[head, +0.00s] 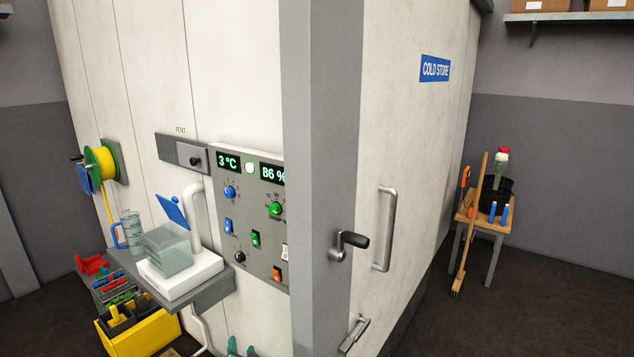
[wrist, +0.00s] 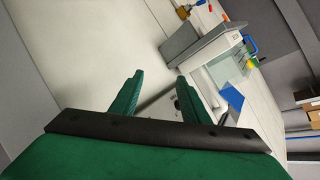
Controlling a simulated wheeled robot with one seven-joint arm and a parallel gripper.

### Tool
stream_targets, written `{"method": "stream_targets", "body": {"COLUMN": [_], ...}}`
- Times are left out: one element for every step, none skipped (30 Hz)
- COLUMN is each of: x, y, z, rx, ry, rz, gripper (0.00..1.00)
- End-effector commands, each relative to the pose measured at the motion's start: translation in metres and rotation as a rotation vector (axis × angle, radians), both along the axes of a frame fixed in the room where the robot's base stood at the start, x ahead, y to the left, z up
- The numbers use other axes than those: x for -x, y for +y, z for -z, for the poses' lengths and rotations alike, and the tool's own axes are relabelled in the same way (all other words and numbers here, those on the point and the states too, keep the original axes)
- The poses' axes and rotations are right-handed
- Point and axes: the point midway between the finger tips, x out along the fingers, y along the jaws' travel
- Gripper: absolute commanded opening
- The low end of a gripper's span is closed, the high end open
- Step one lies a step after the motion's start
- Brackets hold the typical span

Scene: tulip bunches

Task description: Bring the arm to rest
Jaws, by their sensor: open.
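My gripper (wrist: 158,97) shows in the wrist view with its two green fingers apart and nothing between them. In the head view only green tips (head: 242,346) show at the bottom edge, below the control panel (head: 250,215). The rest of the arm is out of view there. The wrist view is tilted, with the pale wall and the shelf beyond the fingers.
A grey shelf (head: 222,290) on the cold store wall holds a clear container (head: 167,250) on a white base and a measuring jug (head: 131,230). A yellow tote (head: 150,336) is below. The door handle (head: 385,229) and lever (head: 352,240) stick out.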

Motion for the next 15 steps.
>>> {"method": "stream_targets", "body": {"x": [0.014,0.022,0.032,0.04,0.048,0.059,0.068,0.077,0.089,0.099,0.108,0.121,0.131,0.141,0.155], "y": [-0.016,-0.025,-0.036,-0.044,-0.053,-0.063,-0.071,-0.078,-0.088,-0.095,-0.101,-0.11,-0.117,-0.123,-0.13], "z": [0.018,0.026,0.036,0.043,0.049,0.058,0.064,0.07,0.077,0.082,0.087,0.093,0.096,0.101,0.105], "rx": [0.028,0.043,0.063,0.079,0.094,0.114,0.13,0.145,0.163,0.178,0.193,0.211,0.225,0.24,0.257], "ry": [-0.006,-0.013,-0.023,-0.03,-0.039,-0.047,-0.054,-0.061,-0.068,-0.075,-0.081,-0.089,-0.095,-0.1,-0.109], "rz": [0.01,0.014,0.021,0.025,0.03,0.035,0.038,0.042,0.046,0.049,0.051,0.055,0.057,0.059,0.061], "gripper": [0.42,0.42,0.42,0.42,0.42,0.42,0.42,0.42,0.42,0.42,0.42,0.42,0.42,0.42,0.42]}}
